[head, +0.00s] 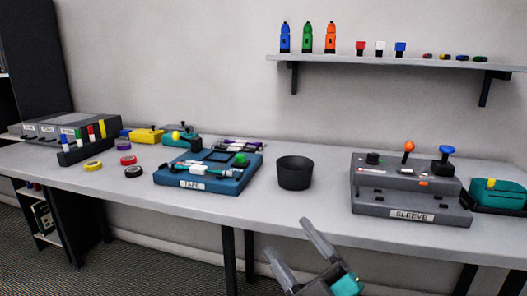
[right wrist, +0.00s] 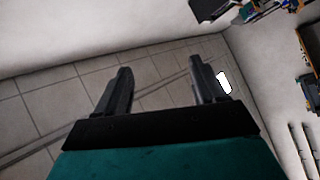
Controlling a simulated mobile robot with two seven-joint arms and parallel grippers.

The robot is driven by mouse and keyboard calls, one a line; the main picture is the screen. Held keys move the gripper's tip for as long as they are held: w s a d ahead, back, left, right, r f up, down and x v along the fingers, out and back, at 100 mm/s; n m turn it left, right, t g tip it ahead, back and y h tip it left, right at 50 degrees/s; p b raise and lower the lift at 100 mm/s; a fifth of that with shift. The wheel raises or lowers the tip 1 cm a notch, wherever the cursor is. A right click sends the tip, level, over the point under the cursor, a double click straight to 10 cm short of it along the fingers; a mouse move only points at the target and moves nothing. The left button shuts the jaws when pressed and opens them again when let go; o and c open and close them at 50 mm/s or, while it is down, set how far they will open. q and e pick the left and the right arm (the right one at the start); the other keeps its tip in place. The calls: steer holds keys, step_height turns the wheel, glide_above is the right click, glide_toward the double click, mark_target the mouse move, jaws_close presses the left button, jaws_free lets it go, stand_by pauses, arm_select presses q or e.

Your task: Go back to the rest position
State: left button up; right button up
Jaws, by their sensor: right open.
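My right gripper (head: 296,256) is low in the head view, in front of the table's front edge. Its two fingers are apart with nothing between them. In the right wrist view the right gripper (right wrist: 160,90) also shows open and empty, with tiled floor and pale wall beyond it. My left gripper is in neither view.
The grey table (head: 295,213) carries a blue TAPE station (head: 205,185), a black cup (head: 295,173), a grey SLEEVE station (head: 410,190) and a teal device (head: 497,196). Tape rolls lie at the left. A wall shelf (head: 400,63) holds bottles and small parts.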

steer(key=s+d+f+m+g+h, duration=0.3)
steer(key=s+f+m+h, duration=0.15)
steer(key=f, duration=0.45)
steer(key=s+d+f+m+g+h, duration=0.25)
steer(key=s+d+f+m, duration=0.2)
steer(key=f, duration=0.55)
steer(key=s+d+f+m+g+h, duration=0.3)
steer(key=s+f+m+h, duration=0.15)
steer(key=f, duration=0.45)
arm_select(q)
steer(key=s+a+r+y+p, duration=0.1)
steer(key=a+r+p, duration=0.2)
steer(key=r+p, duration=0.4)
steer(key=p, duration=0.5)
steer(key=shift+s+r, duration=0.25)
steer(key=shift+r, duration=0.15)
arm_select(e)
step_height(320, 180, up, 8)
steer(key=d, duration=0.2)
steer(key=shift+s+d+m, duration=0.15)
steer(key=shift+s+m, duration=0.15)
steer(key=shift+m, duration=0.05)
steer(key=shift+f+t, duration=0.15)
steer(key=shift+t, duration=0.1)
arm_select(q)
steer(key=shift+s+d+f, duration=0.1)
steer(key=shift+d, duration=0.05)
